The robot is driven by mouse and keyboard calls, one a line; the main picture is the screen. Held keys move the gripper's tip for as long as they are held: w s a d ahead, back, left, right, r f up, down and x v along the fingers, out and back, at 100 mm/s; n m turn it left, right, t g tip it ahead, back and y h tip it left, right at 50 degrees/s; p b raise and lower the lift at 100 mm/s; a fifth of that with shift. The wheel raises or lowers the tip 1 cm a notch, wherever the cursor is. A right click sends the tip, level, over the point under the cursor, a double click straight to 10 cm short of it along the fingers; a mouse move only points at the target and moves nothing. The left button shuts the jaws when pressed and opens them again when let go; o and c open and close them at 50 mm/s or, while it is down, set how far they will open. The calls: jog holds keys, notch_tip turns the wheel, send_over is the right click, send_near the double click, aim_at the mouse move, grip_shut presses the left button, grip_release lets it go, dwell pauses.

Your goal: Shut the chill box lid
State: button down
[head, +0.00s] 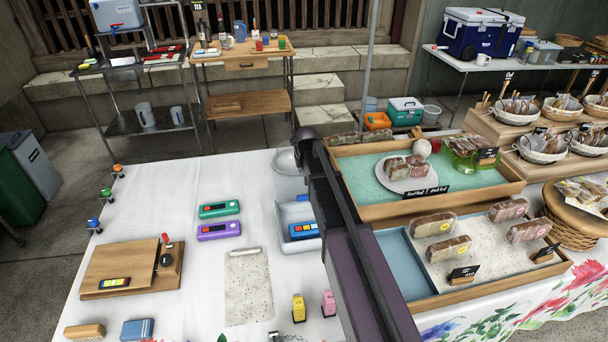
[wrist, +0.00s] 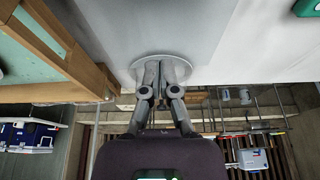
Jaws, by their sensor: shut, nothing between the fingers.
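A blue cooler box with a white top (head: 480,33) stands on the back right table; it also shows in the wrist view (wrist: 28,134). I cannot tell which is the chill box, or how far either lid is open. My gripper (wrist: 161,72) is shut and empty, in front of a round pale dish in the wrist view. It is well apart from both boxes. In the head view my arm hides its fingers.
Wooden display trays (head: 440,200) with wrapped cakes lie right of my arm. The white-clothed table (head: 160,225) holds a cutting board (head: 100,262) and several small devices. A wooden side table (head: 240,60) stands behind. Paved floor (head: 235,130) is open between the tables.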

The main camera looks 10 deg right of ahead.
aim_at(301, 187)
jog(key=shift+b+x, duration=3.9)
jog(key=shift+x, duration=0.45)
jog(key=shift+s, duration=2.05)
